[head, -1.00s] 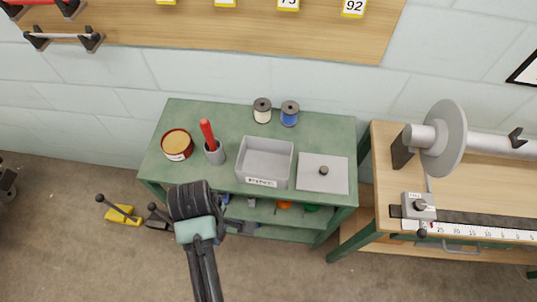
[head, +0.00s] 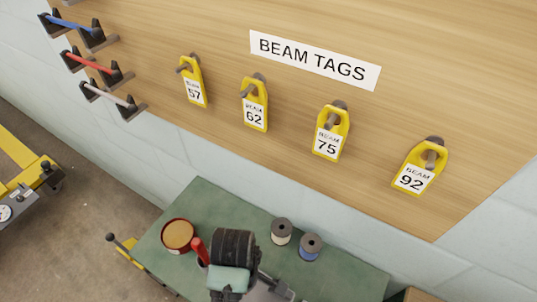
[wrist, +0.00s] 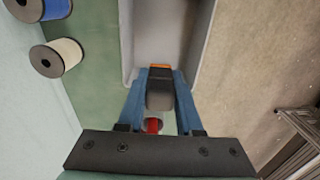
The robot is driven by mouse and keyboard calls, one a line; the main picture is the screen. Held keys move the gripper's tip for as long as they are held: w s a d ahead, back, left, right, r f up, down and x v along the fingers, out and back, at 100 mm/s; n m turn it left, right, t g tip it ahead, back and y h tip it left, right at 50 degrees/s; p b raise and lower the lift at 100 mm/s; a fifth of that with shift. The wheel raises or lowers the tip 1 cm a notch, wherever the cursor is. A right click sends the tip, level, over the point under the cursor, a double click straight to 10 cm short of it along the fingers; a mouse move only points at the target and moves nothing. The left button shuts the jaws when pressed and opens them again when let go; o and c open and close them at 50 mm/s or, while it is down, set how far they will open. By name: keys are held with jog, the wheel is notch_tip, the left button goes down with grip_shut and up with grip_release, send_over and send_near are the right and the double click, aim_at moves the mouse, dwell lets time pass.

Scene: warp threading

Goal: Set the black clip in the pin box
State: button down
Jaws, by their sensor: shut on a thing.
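In the wrist view, the black clip (wrist: 160,92) is between the two blue fingers of my gripper (wrist: 160,78), which is shut on it. An orange strip shows at its far end. The grey pin box (wrist: 206,40) lies just ahead, with its side walls to left and right. The clip appears over the near end of the box; its height above the floor of the box is unclear. In the head view, my arm hides the clip and the fingers, and only a grey part of the box (head: 282,290) shows at the bottom edge.
A white spool (head: 281,231) and a blue spool (head: 311,247) stand at the back of the green table (head: 345,278). A red-brown tin (head: 178,235) stands left, beside a red handle (head: 200,250). Yellow beam tags (head: 254,105) hang on the wooden board above.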

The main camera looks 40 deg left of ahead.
notch_tip(320, 180, down, 5)
jog(key=shift+s+f, duration=0.1)
jog(key=shift+s, duration=0.05)
jog(key=shift+f, duration=2.25)
jog(key=shift+f, duration=0.15)
jog(key=c, duration=0.6)
grip_release()
